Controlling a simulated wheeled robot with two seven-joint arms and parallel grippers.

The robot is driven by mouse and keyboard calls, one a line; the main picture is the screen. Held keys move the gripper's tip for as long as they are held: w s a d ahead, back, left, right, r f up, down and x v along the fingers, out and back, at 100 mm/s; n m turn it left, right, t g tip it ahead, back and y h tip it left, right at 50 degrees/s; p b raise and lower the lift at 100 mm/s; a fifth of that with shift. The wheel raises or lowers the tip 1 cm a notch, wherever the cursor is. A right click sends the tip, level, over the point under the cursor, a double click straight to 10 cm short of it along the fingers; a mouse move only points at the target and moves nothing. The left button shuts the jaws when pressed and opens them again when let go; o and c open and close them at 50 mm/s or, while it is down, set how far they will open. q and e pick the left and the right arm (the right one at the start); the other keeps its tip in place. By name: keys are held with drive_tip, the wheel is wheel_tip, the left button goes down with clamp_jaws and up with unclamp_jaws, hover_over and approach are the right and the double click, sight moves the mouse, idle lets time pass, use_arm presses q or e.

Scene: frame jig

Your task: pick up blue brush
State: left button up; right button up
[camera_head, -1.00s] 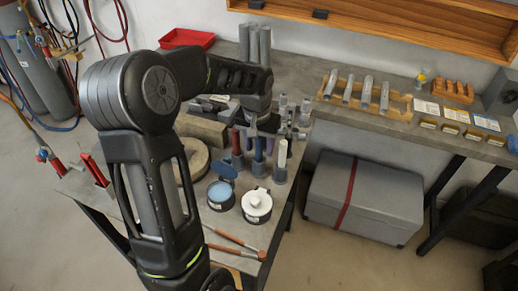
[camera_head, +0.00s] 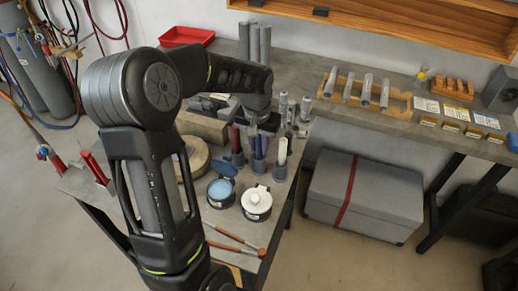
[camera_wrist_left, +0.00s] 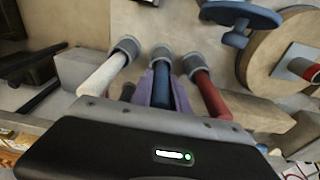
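The blue brush (camera_head: 259,146) stands upright in a grey cup (camera_head: 258,166) on the near bench, between a red-handled one (camera_head: 236,139) and a white one (camera_head: 282,151). My left gripper (camera_head: 257,130) comes down over it from above. In the left wrist view the blue handle (camera_wrist_left: 163,85) lies between the purple-tinted fingers (camera_wrist_left: 165,92), which stand on both sides of it. The fingers look apart, and I see no clear grip. The brush's upper end is hidden by the gripper body. My right gripper is out of view.
The red (camera_wrist_left: 212,98) and white (camera_wrist_left: 102,73) handles stand close on either side. A blue tin (camera_head: 220,191) and a white-topped tin (camera_head: 257,203) sit in front. A round wooden disc (camera_head: 196,156) lies to the left. Grey cylinders (camera_head: 265,44) stand behind.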

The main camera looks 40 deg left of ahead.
use_arm(q)
clamp_jaws()
wheel_tip(320, 180, up, 10)
drive_tip(key=shift+r+b, duration=0.1)
drive_tip(key=shift+b, duration=0.65)
idle(0.5)
